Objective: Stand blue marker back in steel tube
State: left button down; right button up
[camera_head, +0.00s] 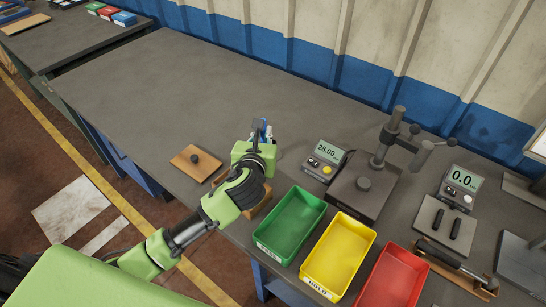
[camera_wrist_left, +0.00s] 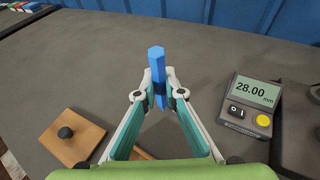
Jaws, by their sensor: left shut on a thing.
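My left gripper (camera_head: 260,133) reaches over the table from the left, near its middle. In the left wrist view my left gripper (camera_wrist_left: 159,90) is shut on the blue marker (camera_wrist_left: 157,62), a blue six-sided stick that points up between the fingertips. In the head view only small blue bits show at the fingertips, partly covered by the gripper. I cannot make out the steel tube for certain in either view; the gripper and arm may hide it. My right gripper is not in view.
A wooden block with a black knob (camera_head: 195,162) lies left of the gripper. A gauge reading 28.00 (camera_head: 324,158) and a press stand (camera_head: 365,190) are to the right. Green (camera_head: 290,226), yellow (camera_head: 338,256) and red (camera_head: 393,278) bins line the front. The table's back left is clear.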

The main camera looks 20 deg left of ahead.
pick_arm(q)
jog(key=w+r, duration=0.2)
jog(key=w, duration=0.4)
jog(key=shift+g, duration=0.5)
jog(key=f, duration=0.8)
jog(key=shift+w+d+f, duration=0.3)
jog(key=shift+d+f, duration=0.05)
jog(key=shift+f, duration=0.15)
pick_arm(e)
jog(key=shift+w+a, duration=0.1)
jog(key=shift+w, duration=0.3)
pick_arm(q)
jog(key=shift+f, duration=0.1)
jog(key=c, duration=2.1)
grip_release()
jog(key=shift+c, duration=0.2)
jog(key=shift+f, duration=0.1)
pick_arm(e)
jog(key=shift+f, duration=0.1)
